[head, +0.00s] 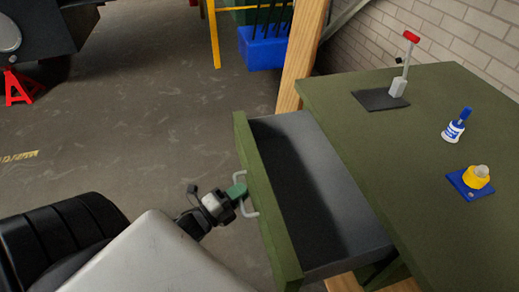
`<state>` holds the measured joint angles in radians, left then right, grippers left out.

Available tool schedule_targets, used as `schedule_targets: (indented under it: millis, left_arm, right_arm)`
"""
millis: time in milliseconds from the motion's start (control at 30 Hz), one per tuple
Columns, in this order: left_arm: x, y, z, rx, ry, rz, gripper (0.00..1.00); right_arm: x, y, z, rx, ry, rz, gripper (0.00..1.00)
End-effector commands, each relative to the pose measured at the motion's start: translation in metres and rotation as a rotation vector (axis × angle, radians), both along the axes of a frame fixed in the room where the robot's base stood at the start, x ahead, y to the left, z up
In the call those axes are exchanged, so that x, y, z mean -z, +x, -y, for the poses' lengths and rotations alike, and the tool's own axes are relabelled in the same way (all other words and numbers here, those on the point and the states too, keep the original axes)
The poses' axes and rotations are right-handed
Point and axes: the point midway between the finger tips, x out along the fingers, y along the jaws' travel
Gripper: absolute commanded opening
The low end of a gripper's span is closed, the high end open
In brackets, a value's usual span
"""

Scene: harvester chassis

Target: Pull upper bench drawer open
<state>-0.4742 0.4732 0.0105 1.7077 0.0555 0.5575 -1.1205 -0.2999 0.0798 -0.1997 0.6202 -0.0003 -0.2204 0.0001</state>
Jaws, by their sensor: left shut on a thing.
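The upper bench drawer (268,205) is pulled out to the left of the green bench (400,150). Its grey inside looks empty, with a dark shadow across it. The drawer's pale handle (250,211) is on its green front. My left gripper (238,193) is at this handle, shut on it; the fingertips partly hide the bar. My right gripper is not in view.
On the bench top stand a red-topped lever (405,65) on a dark plate, a blue and white bottle (455,127) and a yellow item (475,178) on a blue base. A wooden post (300,60) rises behind the drawer.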

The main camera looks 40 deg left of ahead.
Motion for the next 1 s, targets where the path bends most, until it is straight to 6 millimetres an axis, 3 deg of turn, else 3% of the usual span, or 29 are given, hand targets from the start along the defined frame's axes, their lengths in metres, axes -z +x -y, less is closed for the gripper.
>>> schedule_targets:
  millis: [200,533,567,700,1000]
  left_arm:
    - [0.0010,-0.0108,-0.0084,-0.002,-0.001,-0.002,0.00]
    - [0.0014,-0.0113,-0.0090,-0.003,-0.001,-0.003,0.00]
    - [0.0015,-0.0113,-0.0089,-0.003,-0.001,-0.003,0.14]
    - [0.0011,-0.0111,-0.0087,-0.002,-0.001,-0.002,0.36]
    - [0.0010,-0.0119,-0.0089,-0.002,-0.001,-0.001,0.37]
  right_arm:
    - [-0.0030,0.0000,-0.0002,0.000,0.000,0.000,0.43]
    - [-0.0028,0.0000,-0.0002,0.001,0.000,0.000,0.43]
    - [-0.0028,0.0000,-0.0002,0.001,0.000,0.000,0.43]
    - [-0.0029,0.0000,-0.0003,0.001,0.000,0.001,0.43]
    - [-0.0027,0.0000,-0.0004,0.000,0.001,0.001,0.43]
